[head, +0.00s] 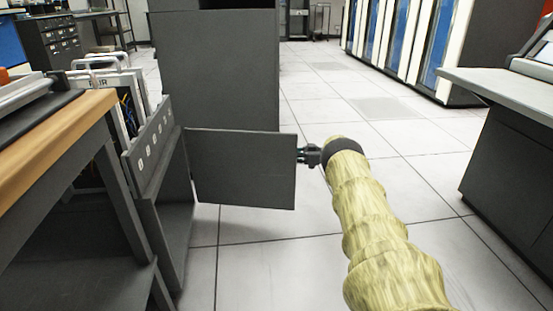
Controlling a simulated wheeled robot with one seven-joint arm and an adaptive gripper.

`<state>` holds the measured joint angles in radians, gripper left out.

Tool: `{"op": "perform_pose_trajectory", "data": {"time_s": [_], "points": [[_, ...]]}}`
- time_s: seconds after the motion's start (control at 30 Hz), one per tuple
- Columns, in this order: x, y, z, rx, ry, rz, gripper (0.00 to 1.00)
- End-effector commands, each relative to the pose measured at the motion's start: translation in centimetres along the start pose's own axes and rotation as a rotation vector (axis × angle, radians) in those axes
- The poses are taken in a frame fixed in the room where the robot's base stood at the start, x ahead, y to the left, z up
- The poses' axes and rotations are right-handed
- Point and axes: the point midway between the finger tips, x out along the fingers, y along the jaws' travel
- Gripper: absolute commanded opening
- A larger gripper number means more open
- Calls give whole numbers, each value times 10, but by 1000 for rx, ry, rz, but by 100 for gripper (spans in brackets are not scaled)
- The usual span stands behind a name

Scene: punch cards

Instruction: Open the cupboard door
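The cupboard door (243,168) is a dark grey panel in the middle left of the head view. It stands swung out from the dark cupboard (172,235) at its left edge, so the door is open. My gripper (301,156) is at the door's free right edge, with its fingertips at or very near that edge. The finger gap is too small to make out, so I cannot tell whether it grips the edge. My arm, in a yellowish sleeve, reaches up from the bottom right. The inside of the cupboard is mostly hidden.
A wooden-topped table (60,135) stands at the left, close to the cupboard. A tall dark cabinet (220,65) stands behind the door. A grey-topped console (505,95) is at the right. The tiled floor (410,170) between is clear.

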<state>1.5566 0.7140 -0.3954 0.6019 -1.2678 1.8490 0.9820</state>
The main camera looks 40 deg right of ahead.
Motion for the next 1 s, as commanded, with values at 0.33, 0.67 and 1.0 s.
{"op": "perform_pose_trajectory", "data": {"time_s": [0.33,0.67,1.0], "points": [[-7,0,0,1,0,-5,0],[-10,0,-1,0,-1,-1,19],[-25,-1,0,-1,-1,6,19]]}}
